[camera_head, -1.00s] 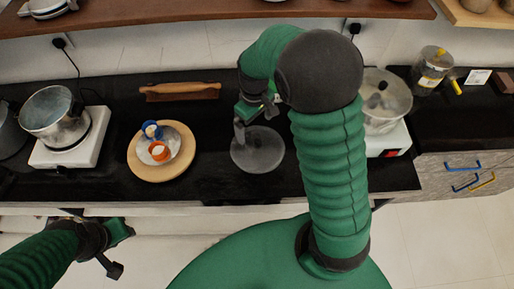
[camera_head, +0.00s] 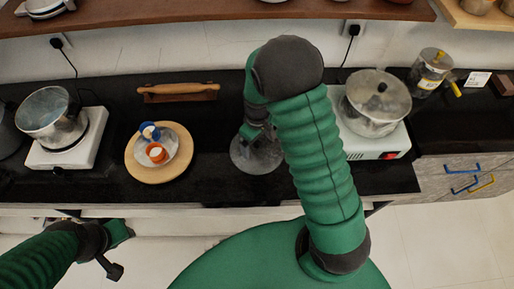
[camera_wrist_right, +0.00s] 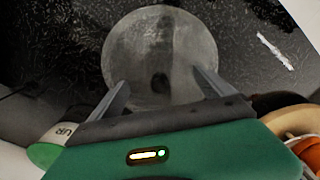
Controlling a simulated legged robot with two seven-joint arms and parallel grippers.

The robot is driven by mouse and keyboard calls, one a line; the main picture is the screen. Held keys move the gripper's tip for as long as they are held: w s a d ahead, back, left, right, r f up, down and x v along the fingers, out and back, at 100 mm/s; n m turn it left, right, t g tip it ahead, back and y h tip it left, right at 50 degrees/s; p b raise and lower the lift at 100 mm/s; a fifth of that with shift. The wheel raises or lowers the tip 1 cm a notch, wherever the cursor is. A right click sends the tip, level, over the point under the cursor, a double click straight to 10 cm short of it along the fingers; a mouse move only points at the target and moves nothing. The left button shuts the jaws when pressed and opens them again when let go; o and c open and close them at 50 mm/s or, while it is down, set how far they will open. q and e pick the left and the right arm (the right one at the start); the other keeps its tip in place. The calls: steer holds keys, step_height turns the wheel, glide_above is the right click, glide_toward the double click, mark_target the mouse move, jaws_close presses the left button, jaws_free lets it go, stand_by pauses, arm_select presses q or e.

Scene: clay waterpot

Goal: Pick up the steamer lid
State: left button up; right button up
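A round grey disc (camera_head: 268,155), which looks like a lid lying flat, is on the black counter in the middle of the head view. It also shows in the right wrist view (camera_wrist_right: 180,40), with a dark spot near its centre that could be a knob or a shadow. My right gripper (camera_head: 250,135) is over the disc and hides part of it. In the right wrist view its two fingers (camera_wrist_right: 160,77) are spread apart with nothing gripped. Contact with the disc cannot be judged. My left gripper (camera_head: 117,252) is low at the left, off the counter; its fingers are unclear.
A lidded metal pot (camera_head: 376,110) stands on a white cooker at the right. Another pot (camera_head: 45,110) is on a white cooker (camera_head: 85,150) at the left. A round wooden board (camera_head: 140,170) holds a plate with blue and orange items. A rolling pin (camera_head: 180,92) lies behind.

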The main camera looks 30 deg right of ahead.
steer(key=shift+s+a, duration=0.2)
steer(key=shift+a, duration=0.35)
steer(key=c, duration=1)
steer(key=shift+d, duration=0.1)
steer(key=c, duration=0.7)
steer(key=shift+s+d, duration=0.1)
jaws_close()
